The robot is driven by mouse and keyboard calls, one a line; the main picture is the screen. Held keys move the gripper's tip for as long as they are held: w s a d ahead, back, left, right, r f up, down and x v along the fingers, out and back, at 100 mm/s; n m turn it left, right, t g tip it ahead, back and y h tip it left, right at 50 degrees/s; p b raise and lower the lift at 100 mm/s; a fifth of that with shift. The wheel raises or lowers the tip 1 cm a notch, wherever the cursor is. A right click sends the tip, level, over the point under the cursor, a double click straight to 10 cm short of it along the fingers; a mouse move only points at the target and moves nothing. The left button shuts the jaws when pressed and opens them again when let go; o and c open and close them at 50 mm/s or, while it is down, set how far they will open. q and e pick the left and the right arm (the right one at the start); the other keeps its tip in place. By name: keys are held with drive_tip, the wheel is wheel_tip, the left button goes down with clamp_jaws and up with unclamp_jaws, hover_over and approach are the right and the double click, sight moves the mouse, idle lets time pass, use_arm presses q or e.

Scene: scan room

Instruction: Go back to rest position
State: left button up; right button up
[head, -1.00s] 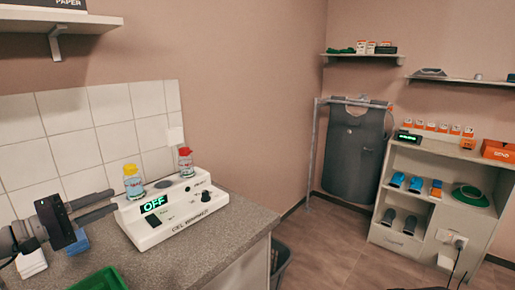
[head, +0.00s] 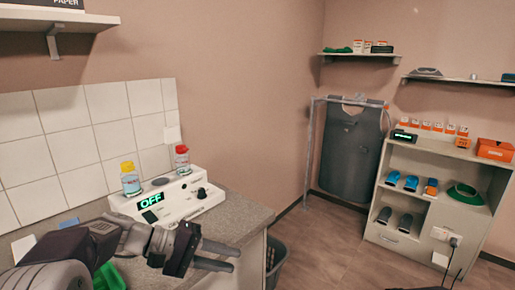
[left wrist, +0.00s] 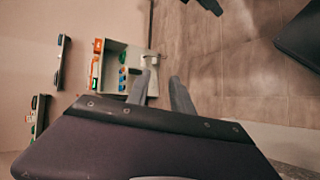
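My left gripper (head: 236,259) is at the lower left of the head view, in front of the counter edge, pointing right. Its two grey fingers are apart with nothing between them. In the left wrist view the open fingers (left wrist: 160,78) show a clear gap with only the background behind. My right gripper cannot be made out in either view. A small dark shape at the top of the left wrist view is too cut off to name.
A white device (head: 180,197) reading OFF stands on the counter (head: 238,213) with a yellow-capped bottle (head: 130,181) and a red-capped bottle (head: 182,160). A green tray (head: 108,277) is partly behind my left arm. A bin (head: 276,262) stands beside the counter. Floor is open toward the cabinet (head: 412,213).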

use_arm(q)
drive_tip(key=s+f+m+g+y, duration=0.2)
drive_tip(key=s+f+g+y, duration=0.35)
drive_tip(key=s+f, duration=0.85)
drive_tip(key=s+a+f+m+t+y, duration=0.2)
drive_tip(key=a+f+t+y, duration=0.1)
drive_tip(key=a+f+y, duration=0.6)
wheel_tip(320, 180, up, 16)
drive_tip(key=w+a+t+h+p, duration=0.1)
drive_tip(key=w+h+p, duration=0.1)
drive_tip(key=p, duration=1.2)
drive_tip(key=shift+a, duration=0.15)
